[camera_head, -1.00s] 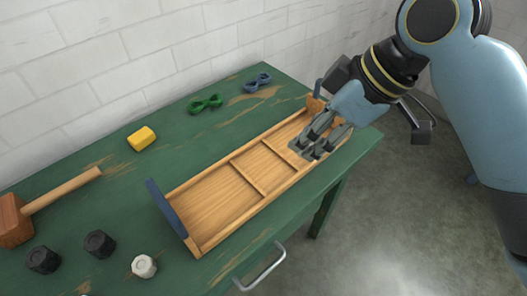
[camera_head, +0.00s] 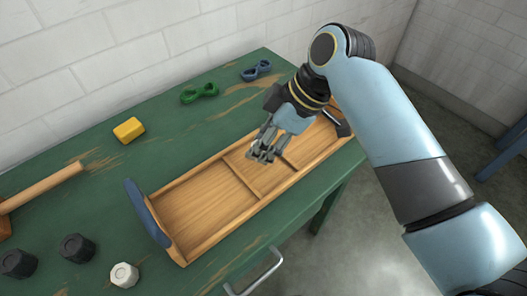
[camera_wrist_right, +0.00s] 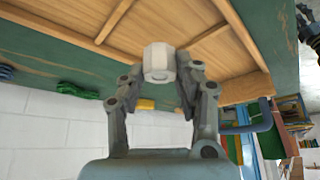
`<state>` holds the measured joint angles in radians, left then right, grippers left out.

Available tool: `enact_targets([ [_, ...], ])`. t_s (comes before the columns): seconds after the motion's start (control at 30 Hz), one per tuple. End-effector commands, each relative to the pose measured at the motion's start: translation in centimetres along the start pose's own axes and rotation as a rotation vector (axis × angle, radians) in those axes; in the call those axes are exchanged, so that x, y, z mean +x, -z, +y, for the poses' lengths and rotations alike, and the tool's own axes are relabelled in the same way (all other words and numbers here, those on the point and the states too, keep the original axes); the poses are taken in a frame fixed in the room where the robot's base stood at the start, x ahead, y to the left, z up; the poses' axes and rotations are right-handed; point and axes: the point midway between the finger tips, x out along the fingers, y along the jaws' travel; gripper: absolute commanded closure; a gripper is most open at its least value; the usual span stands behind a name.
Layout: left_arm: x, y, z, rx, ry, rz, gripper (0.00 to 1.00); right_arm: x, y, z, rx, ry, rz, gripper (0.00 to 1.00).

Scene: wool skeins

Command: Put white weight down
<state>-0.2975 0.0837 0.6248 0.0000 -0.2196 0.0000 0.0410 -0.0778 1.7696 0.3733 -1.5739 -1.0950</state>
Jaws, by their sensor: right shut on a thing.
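My right gripper (camera_head: 262,153) is above the middle part of the wooden tray (camera_head: 208,237), fingers pointing down. In the right wrist view it is shut on a white weight (camera_wrist_right: 158,62), held between the fingertips with the tray (camera_wrist_right: 248,88) behind it. In the head view the fingers hide this weight. I cannot tell its exact height over the tray floor. Another white weight (camera_head: 124,275) stands on the green table near its front edge, left of the tray.
Dark weights (camera_head: 77,248) and (camera_head: 18,264), a mallet (camera_head: 40,187), a yellow block (camera_head: 129,130), a green skein (camera_head: 199,92) and a blue skein (camera_head: 256,70) are on the table (camera_head: 110,178). The tray's left compartment looks empty. The tray has raised ends and dividers.

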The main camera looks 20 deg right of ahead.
Motion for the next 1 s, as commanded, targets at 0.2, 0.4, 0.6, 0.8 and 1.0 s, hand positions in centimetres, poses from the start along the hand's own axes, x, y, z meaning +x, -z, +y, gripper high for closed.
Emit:
enact_targets([
  [0.2,0.8,-0.3,0.4,-0.001,-0.004,-0.004,0.60,2.6,-1.5,0.0,0.001,0.001,-0.002,1.00],
  [0.4,0.7,-0.5,0.6,-0.002,-0.006,-0.007,0.60,2.5,-1.5,0.0,0.000,0.000,-0.001,1.00],
  [0.6,0.7,-0.6,0.6,-0.002,-0.006,-0.010,0.60,2.8,-1.6,0.0,0.001,0.000,-0.001,0.59],
  [0.8,0.7,-0.7,0.5,-0.002,-0.006,-0.011,0.60,2.8,-1.6,0.0,0.001,0.000,-0.001,0.45],
  [1.0,0.7,-0.7,0.4,-0.001,-0.004,-0.011,0.60,2.6,-1.5,0.0,0.001,0.000,-0.001,0.45],
])
